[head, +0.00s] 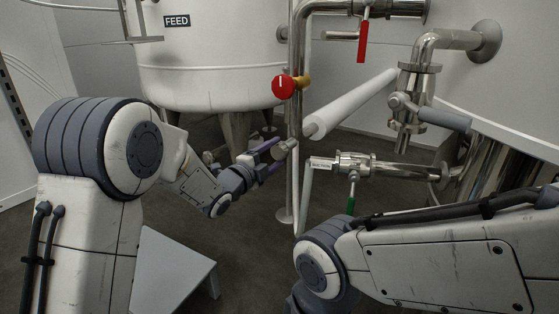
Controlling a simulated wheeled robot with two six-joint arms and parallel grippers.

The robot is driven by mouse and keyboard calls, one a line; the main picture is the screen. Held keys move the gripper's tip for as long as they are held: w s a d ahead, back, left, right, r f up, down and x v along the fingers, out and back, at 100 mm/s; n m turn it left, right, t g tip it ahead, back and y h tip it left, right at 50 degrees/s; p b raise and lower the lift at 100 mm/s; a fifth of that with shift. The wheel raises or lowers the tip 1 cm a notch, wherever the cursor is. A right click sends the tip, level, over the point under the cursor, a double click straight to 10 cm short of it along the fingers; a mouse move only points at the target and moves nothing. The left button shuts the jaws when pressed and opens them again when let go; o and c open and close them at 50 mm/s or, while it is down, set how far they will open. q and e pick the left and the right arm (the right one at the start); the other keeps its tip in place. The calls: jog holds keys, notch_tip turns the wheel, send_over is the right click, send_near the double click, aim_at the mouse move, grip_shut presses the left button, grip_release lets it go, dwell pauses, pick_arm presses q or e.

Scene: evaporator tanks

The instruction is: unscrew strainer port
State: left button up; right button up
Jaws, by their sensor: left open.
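A short metal cap-like end (284,148) shows near the middle of the head view, in line with a long pale cylinder (350,106) that slopes up to the right. It may be the strainer port, but I cannot tell for sure. My left gripper (268,160) is open, with its purple-grey fingers close to the left of this metal end. I cannot tell whether they touch it. A steel fitting with an angled grey branch (445,118) sits on the piping at the right. My right arm crosses the lower right, and its gripper is out of view.
A white FEED tank (205,55) stands behind on legs. A vertical steel pipe (297,180) with a red round knob (283,87) rises beside my left gripper. A red-handled valve (363,40) is above, and a green-handled valve (351,198) is below right. A grey step (170,272) stands low left.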

pick_arm(q)
jog(key=shift+m, duration=0.3)
jog(key=shift+f+m+b, duration=0.15)
jog(key=shift+m+b, duration=0.55)
jog(key=shift+b, duration=0.3)
jog(key=shift+m+b, duration=0.3)
jog(key=shift+m, duration=0.4)
jog(key=shift+r+m+p, duration=0.25)
jog(key=shift+m+p, duration=0.05)
jog(key=shift+m, duration=0.3)
jog(key=m, duration=0.6)
grip_shut()
jog(key=n+p, duration=0.1)
jog(key=n, duration=0.2)
jog(key=shift+r+p, duration=0.2)
jog(key=shift+p, duration=0.15)
jog(key=shift+n, duration=0.6)
jog(key=shift+d+f+n, duration=0.1)
jog(key=shift+f+n, duration=0.05)
jog(key=shift+n, duration=0.25)
